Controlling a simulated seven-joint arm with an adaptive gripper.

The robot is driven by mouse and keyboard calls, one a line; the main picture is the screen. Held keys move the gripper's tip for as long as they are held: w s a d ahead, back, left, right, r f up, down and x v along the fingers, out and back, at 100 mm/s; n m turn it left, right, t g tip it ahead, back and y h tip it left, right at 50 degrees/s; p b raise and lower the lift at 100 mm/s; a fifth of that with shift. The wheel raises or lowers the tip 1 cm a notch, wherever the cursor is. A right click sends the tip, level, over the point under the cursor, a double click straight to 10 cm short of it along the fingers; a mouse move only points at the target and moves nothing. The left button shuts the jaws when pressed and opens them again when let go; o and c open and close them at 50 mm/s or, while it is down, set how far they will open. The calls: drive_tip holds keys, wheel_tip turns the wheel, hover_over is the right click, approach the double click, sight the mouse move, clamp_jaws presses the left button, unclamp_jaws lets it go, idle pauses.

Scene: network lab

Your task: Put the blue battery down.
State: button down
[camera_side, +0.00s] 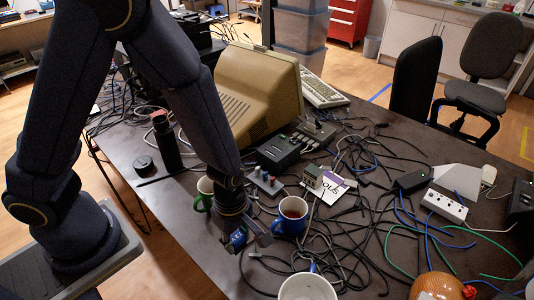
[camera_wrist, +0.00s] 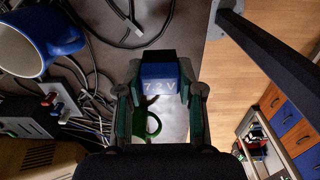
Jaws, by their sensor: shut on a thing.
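The blue battery (camera_wrist: 160,76) has a black top end and white "7.2 V" lettering. In the wrist view it sits between the two fingertips of my gripper (camera_wrist: 158,90), which is shut on it. In the side view my gripper (camera_side: 250,240) is low over the near part of the dark table (camera_side: 190,240). The battery (camera_side: 238,238) shows there as a small blue patch, partly hidden by the gripper. I cannot tell whether its lower end touches the table.
A blue mug (camera_side: 291,217) stands just right of my gripper, a green mug (camera_side: 203,194) behind it, and a white mug (camera_side: 307,288) in front. Black cables (camera_side: 340,240) spread over the table's right. The table's near left edge is close, with bare surface beside it.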

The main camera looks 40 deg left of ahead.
wheel_tip(320, 180, down, 8)
drive_tip(key=shift+f, duration=0.2)
idle(0.3)
drive_tip(key=shift+f, duration=0.15)
drive_tip(key=c, duration=0.7)
unclamp_jaws()
